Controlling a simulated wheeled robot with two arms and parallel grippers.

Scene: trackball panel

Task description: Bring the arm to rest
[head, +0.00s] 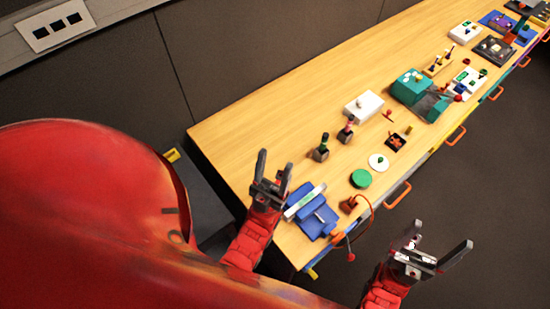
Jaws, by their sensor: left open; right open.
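My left gripper (275,162) is open and empty, with its two fingers apart. It shows over the near left end of the wooden table (330,85), just up and left of a blue device (318,222). I cannot tell its height above the table. My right gripper (442,235) is open and empty. It shows over the dark floor, to the right of the table's front edge and apart from it. A white box with a small knob or ball on top (363,107) stands on the table; I cannot tell whether it is the trackball panel.
Near the grippers are a green disc (361,179), a white disc (378,162), two dark switch-like pieces and a red cable (368,208). A teal device (410,87) and several others stand farther off. Orange handles (398,195) jut from the table front. The right floor is clear.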

